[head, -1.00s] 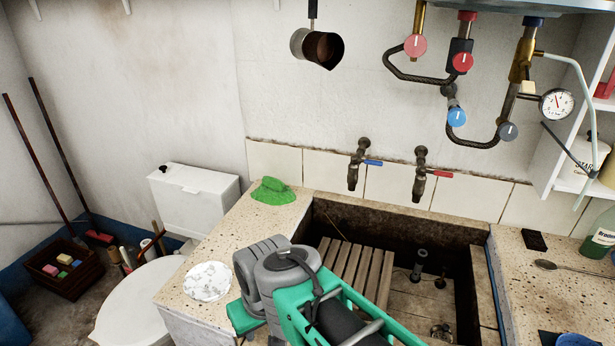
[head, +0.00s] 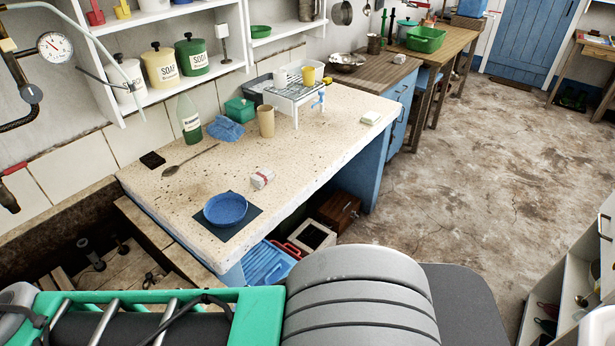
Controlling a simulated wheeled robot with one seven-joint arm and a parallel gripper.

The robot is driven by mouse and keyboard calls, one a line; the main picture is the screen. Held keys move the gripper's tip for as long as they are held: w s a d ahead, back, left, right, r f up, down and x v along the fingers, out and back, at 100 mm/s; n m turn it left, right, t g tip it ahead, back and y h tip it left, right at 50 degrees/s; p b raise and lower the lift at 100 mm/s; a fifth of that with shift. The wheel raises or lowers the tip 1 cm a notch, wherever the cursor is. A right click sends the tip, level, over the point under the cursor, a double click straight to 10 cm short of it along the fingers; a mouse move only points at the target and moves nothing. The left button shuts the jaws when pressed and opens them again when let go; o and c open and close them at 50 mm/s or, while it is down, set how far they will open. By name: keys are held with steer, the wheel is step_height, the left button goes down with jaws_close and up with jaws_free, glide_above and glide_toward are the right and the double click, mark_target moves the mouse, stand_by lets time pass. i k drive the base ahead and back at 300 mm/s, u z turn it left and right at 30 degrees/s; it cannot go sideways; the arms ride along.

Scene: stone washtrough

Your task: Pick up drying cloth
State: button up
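A crumpled blue cloth (head: 226,130) lies on the speckled stone counter (head: 190,190) in the head view, between a green-tinted bottle (head: 188,120) and a tan cup (head: 266,121). I cannot tell for certain that this is the drying cloth. Nothing is touching it from my side. My green and grey arm links cross the bottom of the view, well in front of the cloth. My gripper itself is out of view.
A blue bowl (head: 226,209) on a dark mat, a spoon (head: 188,160), a black block (head: 152,160) and a small wrapped bar (head: 262,178) lie on the counter. A white rack (head: 292,92) stands at its far end. Open floor (head: 450,190) is at right.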

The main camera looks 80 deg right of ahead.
mark_target(260, 179)
steer(key=z, duration=3)
steer(key=k, duration=0.25)
steer(key=z, duration=0.9)
steer(key=i, duration=2.35)
steer(key=u, duration=4.1)
